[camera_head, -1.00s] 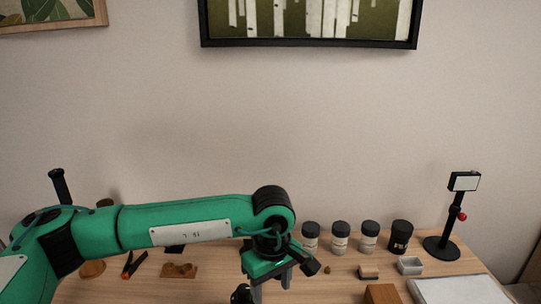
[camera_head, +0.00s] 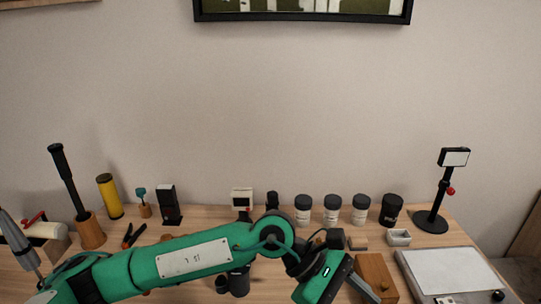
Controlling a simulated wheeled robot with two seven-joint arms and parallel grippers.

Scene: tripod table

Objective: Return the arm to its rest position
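My green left arm crosses the front of the wooden table (camera_head: 215,213) from the lower left in the head view. My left gripper (camera_head: 352,287) is at the lower middle right, tilted down to the right, beside a brown wooden box (camera_head: 377,268). Its fingertips are partly hidden and cut off by the frame's lower edge, so I cannot tell how far apart they are. No held object shows. My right arm and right gripper are not in view.
Several lidded jars (camera_head: 331,209) stand at the back, with a black cup (camera_head: 391,210) and a black stand (camera_head: 432,219) to their right. A pale tray (camera_head: 450,272) lies front right. A yellow cylinder (camera_head: 110,196) and a tall black-handled tool (camera_head: 66,180) stand left.

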